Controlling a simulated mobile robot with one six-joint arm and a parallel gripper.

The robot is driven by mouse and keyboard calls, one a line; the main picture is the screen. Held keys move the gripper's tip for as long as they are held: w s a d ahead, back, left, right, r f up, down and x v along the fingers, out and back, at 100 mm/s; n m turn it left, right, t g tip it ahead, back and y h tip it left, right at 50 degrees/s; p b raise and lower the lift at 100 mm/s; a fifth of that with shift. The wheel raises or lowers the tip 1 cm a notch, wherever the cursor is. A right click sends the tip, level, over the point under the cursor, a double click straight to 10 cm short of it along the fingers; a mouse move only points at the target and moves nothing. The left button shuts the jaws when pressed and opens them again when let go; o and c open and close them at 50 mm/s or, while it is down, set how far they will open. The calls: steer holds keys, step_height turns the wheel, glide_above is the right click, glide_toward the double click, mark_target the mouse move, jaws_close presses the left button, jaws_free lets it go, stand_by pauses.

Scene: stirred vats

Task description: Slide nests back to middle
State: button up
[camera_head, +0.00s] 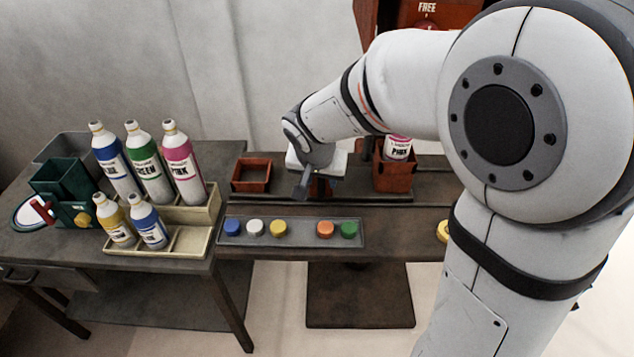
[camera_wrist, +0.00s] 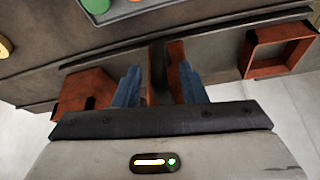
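One red square nest (camera_head: 252,174), open and empty, sits at the left of the dark rail bench; it also shows at the right of the wrist view (camera_wrist: 281,48). Another red nest (camera_head: 393,178) stands at the right and holds a white bottle with a pink label (camera_head: 398,148). My gripper (camera_head: 304,187) points down between these two nests. In the wrist view its blue fingers (camera_wrist: 160,88) are apart, with upright reddish parts (camera_wrist: 176,68) between them. Whether the fingers press on these parts cannot be told. A red box-like part (camera_wrist: 84,96) is left of the fingers.
A grey tray (camera_head: 291,240) with several coloured caps lies in front of the rail. The left table carries a beige rack (camera_head: 209,213) with several bottles and a dark green device (camera_head: 66,187). A red cabinet (camera_head: 435,14) is behind my arm.

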steer(key=shift+x, duration=1.85)
jaws_close()
